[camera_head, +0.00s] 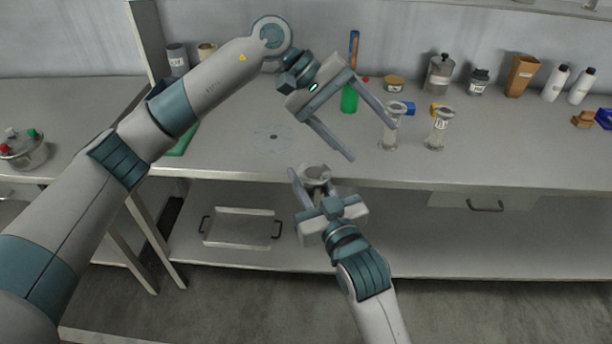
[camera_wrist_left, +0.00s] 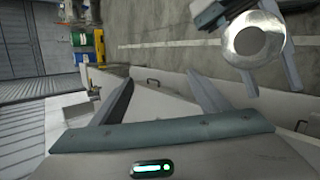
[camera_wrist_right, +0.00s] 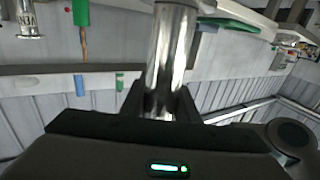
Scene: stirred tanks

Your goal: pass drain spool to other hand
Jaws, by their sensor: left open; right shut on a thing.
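The drain spool (camera_head: 316,173) is a shiny metal tube with a round flange, held upright in front of the bench edge. My right gripper (camera_head: 312,182) is shut on it. In the right wrist view the spool's polished tube (camera_wrist_right: 172,50) stands between the fingers. My left gripper (camera_head: 373,141) is open and empty above the bench front, up and to the right of the spool. In the left wrist view the spool's round end (camera_wrist_left: 254,40) shows at upper right, outside and apart from the left fingers. The fingers hide part of the spool's lower body.
Two similar flanged spools stand on the bench, one (camera_head: 390,137) behind the left fingers and one (camera_head: 437,133) to its right. The bench (camera_head: 500,160) has clear room in front.

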